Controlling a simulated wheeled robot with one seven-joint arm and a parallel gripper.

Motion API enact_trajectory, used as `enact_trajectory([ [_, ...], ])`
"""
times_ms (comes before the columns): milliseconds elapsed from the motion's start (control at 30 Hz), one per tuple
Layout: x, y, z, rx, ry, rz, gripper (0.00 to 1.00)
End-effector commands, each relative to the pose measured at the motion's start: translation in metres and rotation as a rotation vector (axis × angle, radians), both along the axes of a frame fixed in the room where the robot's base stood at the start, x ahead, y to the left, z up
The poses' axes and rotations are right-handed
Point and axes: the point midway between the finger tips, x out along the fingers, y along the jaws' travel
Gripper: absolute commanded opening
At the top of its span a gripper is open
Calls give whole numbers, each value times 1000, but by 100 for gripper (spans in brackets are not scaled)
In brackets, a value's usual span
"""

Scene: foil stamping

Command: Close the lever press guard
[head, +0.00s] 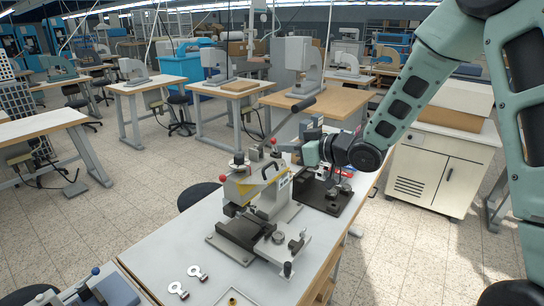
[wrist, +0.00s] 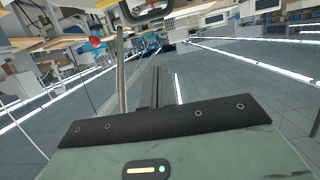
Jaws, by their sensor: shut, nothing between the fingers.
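The lever press (head: 240,188) stands on the white workbench in the head view. It has a yellow and grey head, red knobs and a long lever with a black grip (head: 303,104). A black loop handle (head: 272,169) sits on its right side. I cannot clearly make out the guard panel or how far it is open. My gripper (head: 285,148) is just behind and above the press head, close to the lever; contact cannot be told. In the wrist view my shut, empty fingers (wrist: 156,88) point forward, beside a metal rod (wrist: 121,75) and a red knob (wrist: 96,42).
A second dark machine (head: 335,196) stands behind the press, under my arm. Two metal pieces (head: 187,281) lie on the bench (head: 150,258) at the front. A blue-grey device (head: 105,290) is at the front left.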

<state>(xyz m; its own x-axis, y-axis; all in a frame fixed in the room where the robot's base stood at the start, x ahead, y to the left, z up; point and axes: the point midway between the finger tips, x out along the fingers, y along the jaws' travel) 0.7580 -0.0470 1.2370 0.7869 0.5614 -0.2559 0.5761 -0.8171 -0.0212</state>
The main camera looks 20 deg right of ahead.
Motion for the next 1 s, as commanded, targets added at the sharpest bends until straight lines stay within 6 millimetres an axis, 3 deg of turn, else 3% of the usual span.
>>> enact_trajectory([
  [367, 59, 45, -16, 0, 3, 3, 0],
  [633, 41, 31, -46, 0, 5, -1, 0],
  [1000, 38, 29, -52, -1, 0, 0, 0],
])
